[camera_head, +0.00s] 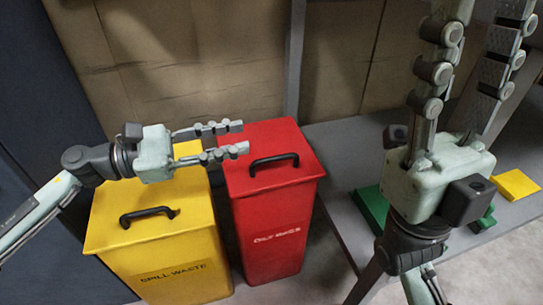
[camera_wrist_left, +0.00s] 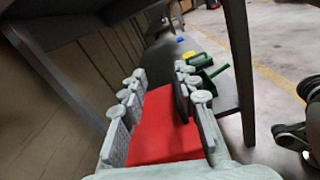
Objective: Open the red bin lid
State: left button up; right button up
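The red bin (camera_head: 270,235), lettered like "OILY RAGS", stands upright with its lid (camera_head: 285,136) closed. A black arched handle (camera_head: 274,158) sits on the lid. My left gripper (camera_head: 243,138) is open and empty, fingers pointing right over the lid's left part, short of the handle. In the left wrist view, the red lid (camera_wrist_left: 165,130) shows between the spread fingers, with the dark handle (camera_wrist_left: 181,103) close to the right finger. Contact cannot be told. My right gripper (camera_head: 482,15) is open and empty, fingers pointing up at the right.
A yellow bin (camera_head: 190,262), lettered "SPILL WASTE", stands close on the left with its lid closed. A grey table (camera_head: 345,150) is on the right, with a green object (camera_head: 372,206) and a yellow block (camera_head: 516,184). A brown panelled wall (camera_head: 200,60) stands behind.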

aim_at(258, 163)
pick_arm(q)
notch_tip(258, 163, down, 7)
jog(key=shift+s+f+b, duration=0.1)
jog(key=shift+s+b, duration=0.05)
jog(key=shift+b, duration=0.8)
jog(key=x, duration=0.7)
jog(key=shift+d, duration=0.25)
grip_shut()
